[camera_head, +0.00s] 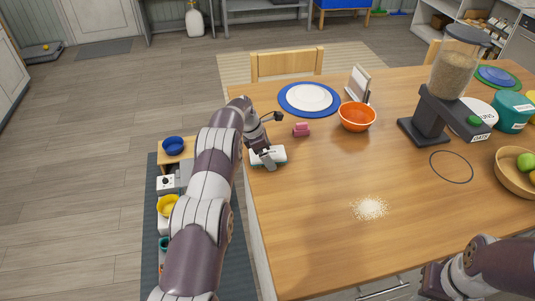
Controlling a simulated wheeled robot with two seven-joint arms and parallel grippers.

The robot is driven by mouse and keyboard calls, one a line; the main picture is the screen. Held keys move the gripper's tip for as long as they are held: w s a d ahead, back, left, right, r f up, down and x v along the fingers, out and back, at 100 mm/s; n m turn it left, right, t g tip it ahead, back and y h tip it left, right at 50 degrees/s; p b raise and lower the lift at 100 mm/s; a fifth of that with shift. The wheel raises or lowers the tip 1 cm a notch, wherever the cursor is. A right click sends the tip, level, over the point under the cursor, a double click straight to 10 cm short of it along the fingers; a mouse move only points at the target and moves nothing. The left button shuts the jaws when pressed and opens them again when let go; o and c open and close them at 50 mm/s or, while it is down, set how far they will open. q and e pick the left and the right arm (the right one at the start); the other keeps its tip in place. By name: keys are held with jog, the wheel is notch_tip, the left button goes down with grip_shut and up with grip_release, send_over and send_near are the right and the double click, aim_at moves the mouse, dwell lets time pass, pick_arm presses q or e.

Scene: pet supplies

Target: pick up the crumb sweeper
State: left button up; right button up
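The crumb sweeper appears to be the small white and teal object (279,154) on the wooden table's left side, near its edge. My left gripper (267,160) is right at it, pointing down, with a grey finger in front of it. The gripper hides part of the object. I cannot tell whether the fingers are closed on it or just around it.
A pile of pale crumbs (370,208) lies on the table (310,220). A pink object (302,130), an orange bowl (357,116) and a blue plate (287,101) are beyond the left gripper. A food dispenser (431,119) stands right. The front left tabletop is clear.

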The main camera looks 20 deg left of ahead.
pick_arm(q)
jog(key=shift+s+d+r, duration=0.1)
jog(key=shift+d, duration=0.05)
jog(key=c, duration=1.1)
notch_tip(320, 180, up, 9)
jog(key=shift+r+b, duration=0.1)
jog(key=shift+b, duration=1)
jog(key=shift+r, duration=0.4)
